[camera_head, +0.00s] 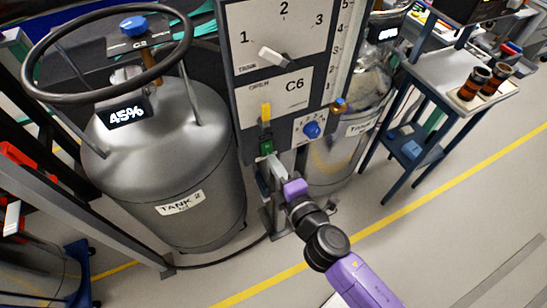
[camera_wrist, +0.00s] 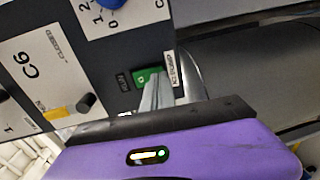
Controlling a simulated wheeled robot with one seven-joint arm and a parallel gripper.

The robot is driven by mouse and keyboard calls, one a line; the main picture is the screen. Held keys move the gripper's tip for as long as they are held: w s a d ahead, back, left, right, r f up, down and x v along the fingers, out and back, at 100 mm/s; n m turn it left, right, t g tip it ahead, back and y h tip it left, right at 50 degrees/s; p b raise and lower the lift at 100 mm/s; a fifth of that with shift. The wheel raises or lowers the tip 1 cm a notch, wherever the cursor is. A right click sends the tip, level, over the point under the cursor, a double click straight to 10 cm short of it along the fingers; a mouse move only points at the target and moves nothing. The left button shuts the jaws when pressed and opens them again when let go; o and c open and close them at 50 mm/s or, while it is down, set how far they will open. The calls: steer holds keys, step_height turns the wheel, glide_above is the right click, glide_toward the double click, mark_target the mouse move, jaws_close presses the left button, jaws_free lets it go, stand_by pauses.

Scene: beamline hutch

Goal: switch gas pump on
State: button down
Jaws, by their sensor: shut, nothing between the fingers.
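A small green switch (camera_head: 265,148) sits at the lower edge of the grey control panel (camera_head: 272,80), below a yellow lever. In the wrist view the green switch (camera_wrist: 147,77) lies between a small dark label and a white label that I cannot read surely. My gripper (camera_head: 272,170) is shut and empty. Its pale fingertips (camera_wrist: 160,90) are right at the switch and cover part of it. I cannot tell whether they touch it, or which way the switch is set.
The yellow lever (camera_head: 266,113) and a blue knob (camera_head: 312,129) are close to the switch. Tank 2 (camera_head: 185,150) stands left of the panel, and another tank (camera_head: 335,160) behind it on the right. A blue-framed cart (camera_head: 440,80) is farther right. Floor at lower right is clear.

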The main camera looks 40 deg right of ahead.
steer(key=shift+w+d, duration=0.1)
steer(key=shift+w, duration=0.3)
steer(key=shift+f, duration=0.1)
steer(key=shift+w, duration=0.2)
steer(key=shift+s+f, duration=0.1)
